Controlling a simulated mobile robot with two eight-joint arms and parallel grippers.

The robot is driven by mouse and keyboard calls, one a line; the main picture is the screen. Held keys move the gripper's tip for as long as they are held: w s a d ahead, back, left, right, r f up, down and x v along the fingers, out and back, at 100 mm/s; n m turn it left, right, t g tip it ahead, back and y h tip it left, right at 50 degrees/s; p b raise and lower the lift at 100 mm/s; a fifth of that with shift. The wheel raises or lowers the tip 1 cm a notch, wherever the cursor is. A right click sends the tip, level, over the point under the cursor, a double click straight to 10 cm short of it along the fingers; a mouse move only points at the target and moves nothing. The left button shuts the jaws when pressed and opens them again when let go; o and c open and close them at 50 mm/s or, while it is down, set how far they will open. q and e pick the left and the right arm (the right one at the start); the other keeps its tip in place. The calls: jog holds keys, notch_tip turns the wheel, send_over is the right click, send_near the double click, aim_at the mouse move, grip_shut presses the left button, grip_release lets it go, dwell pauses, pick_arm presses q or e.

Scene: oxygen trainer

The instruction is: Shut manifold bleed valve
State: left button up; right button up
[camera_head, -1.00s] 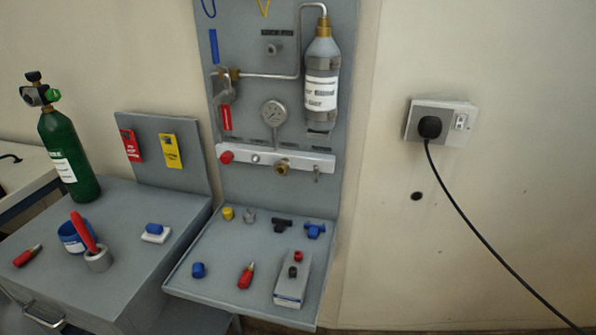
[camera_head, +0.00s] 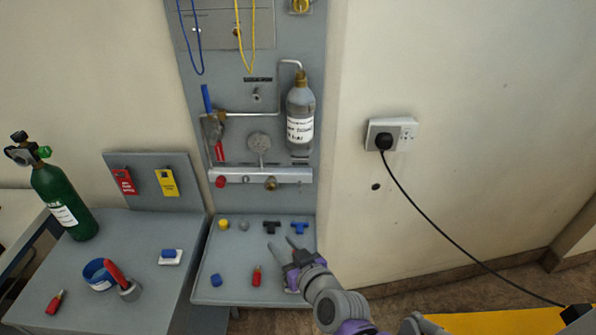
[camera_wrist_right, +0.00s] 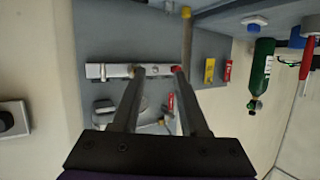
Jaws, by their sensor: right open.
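The silver manifold bar (camera_head: 245,175) is fixed across the grey panel, below a round gauge (camera_head: 259,143). It carries a red knob (camera_head: 221,182) at its left end and a brass fitting (camera_head: 270,184) further right. The bleed valve cannot be told apart clearly at this size. My right gripper (camera_head: 281,243) is open and empty, in front of the lower shelf and below the manifold in the picture. In the right wrist view the picture is turned over, and the manifold (camera_wrist_right: 104,71) appears beyond the two spread fingers. My left gripper is not in view.
The lower shelf (camera_head: 208,285) holds small caps, blue and black fittings and a red-handled tool. A bottle (camera_head: 300,112) hangs above the manifold's right side. A green cylinder (camera_head: 62,200) stands on the left cabinet. A black cable (camera_head: 440,233) runs from the wall socket.

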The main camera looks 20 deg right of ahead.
jog(key=w+d+r+m+t+h, duration=0.2)
jog(key=w+r+t+h, duration=0.15)
jog(key=w, duration=0.25)
jog(key=m+h, duration=0.3)
jog(key=h, duration=0.2)
send_near(300, 188)
jog(key=x, duration=1)
jog(key=shift+w+d+p, duration=0.1)
jog(key=shift+w+p, duration=0.25)
jog(key=shift+c, duration=0.3)
grip_shut()
